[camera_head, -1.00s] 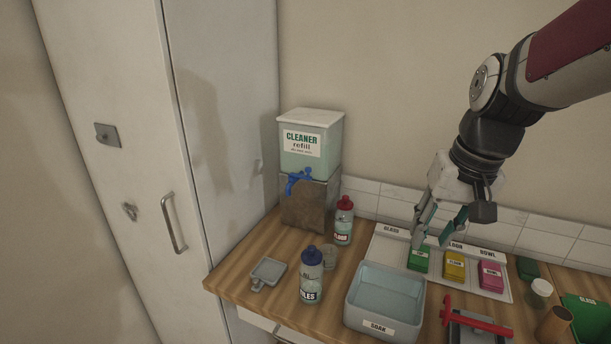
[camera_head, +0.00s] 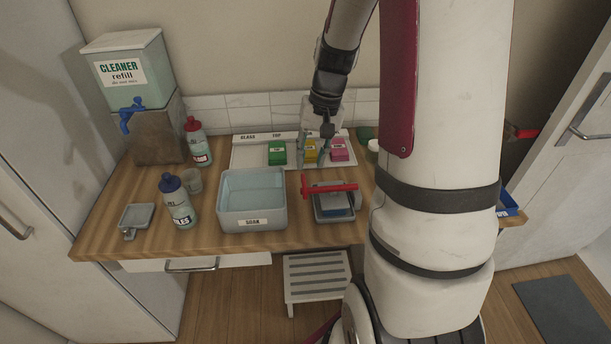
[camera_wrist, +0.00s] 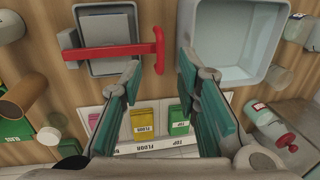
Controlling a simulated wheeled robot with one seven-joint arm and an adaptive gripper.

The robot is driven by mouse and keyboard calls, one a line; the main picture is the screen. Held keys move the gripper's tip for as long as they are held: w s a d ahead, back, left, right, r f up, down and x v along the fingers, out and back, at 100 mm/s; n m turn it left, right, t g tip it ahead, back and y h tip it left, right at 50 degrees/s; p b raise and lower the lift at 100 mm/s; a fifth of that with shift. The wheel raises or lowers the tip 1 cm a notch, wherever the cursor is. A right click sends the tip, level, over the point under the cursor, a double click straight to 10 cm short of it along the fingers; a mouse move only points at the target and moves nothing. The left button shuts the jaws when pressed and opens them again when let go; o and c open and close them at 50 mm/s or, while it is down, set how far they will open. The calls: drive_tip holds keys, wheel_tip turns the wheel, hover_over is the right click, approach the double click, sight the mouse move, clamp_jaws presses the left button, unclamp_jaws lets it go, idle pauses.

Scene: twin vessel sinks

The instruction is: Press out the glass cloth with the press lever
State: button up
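The press (camera_head: 349,214) is a small grey tray-like unit on the counter, with a red press lever (camera_head: 330,188) lying across its top. A blue piece (camera_head: 334,211) shows inside the press under the lever; I cannot read a label on it, so I cannot tell whether it is the glass cloth. My gripper (camera_head: 312,165) is open and empty, behind the press and near the cloth tray. In the wrist view, my open fingers (camera_wrist: 161,72) point toward the gap between press and basin, and the lever's crossbar end (camera_wrist: 158,50) shows just beyond the left fingertip.
The SOAK basin (camera_head: 252,227) stands left of the press. The labelled tray (camera_head: 240,154) behind holds green (camera_head: 277,153), yellow (camera_head: 309,155) and pink (camera_head: 338,150) cloths; its GLASS place looks empty. Bottles (camera_head: 178,203) stand at left. A step stool (camera_head: 316,270) is below.

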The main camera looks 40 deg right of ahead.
sight(304, 183)
drive_tip(key=f, duration=0.4)
drive_tip(key=a+f, duration=0.1)
drive_tip(key=f, duration=0.1)
drive_tip(key=shift+w+f, duration=0.35)
clamp_jaws()
